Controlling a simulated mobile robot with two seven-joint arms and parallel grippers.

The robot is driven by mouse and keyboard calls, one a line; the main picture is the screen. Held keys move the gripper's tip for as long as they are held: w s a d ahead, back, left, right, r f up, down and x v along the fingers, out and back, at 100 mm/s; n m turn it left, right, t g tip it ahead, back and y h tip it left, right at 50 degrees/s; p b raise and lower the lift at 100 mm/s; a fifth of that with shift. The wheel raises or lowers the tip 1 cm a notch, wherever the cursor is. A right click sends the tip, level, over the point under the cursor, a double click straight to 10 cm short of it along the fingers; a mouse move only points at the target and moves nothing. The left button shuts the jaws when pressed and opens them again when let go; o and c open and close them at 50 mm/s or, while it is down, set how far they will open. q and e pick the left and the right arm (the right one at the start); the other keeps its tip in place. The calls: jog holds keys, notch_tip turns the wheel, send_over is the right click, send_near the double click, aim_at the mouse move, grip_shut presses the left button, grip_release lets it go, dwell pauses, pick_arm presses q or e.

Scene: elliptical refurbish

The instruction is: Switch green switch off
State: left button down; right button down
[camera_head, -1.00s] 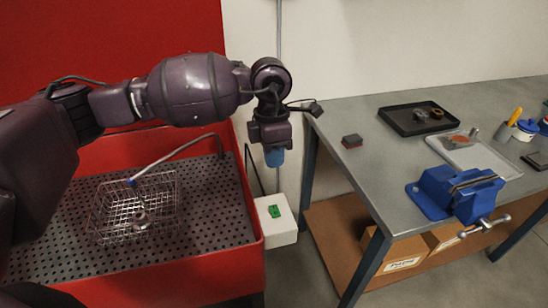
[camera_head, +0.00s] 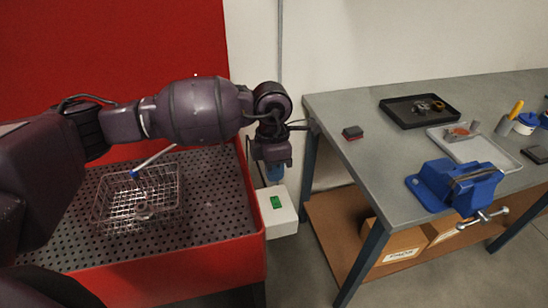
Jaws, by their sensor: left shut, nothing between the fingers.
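The green switch (camera_head: 277,202) sits on the face of a white box (camera_head: 283,222) low by the wall, between the red wash basin and the workbench. My left gripper (camera_head: 275,173) points down just above the box's top edge, with its blue fingers together and nothing in them. In the picture it is a short way above the green switch; whether it touches the box cannot be told. The switch itself is not covered, but its on or off position is too small to read. My right gripper is not in view.
The red basin (camera_head: 215,256) with a perforated tray and wire basket (camera_head: 112,216) is on the left. The grey workbench (camera_head: 355,165) on the right carries a blue vise (camera_head: 437,190), trays and a small block (camera_head: 352,133). A vertical conduit (camera_head: 279,45) runs above the box.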

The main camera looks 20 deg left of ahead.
aim_at(276, 205)
pick_arm(q)
jog(key=f, duration=0.4)
jog(key=s+f, duration=0.1)
jog(key=f, duration=0.1)
jog(key=shift+d+f, duration=0.3)
jog(key=shift+f, duration=0.7)
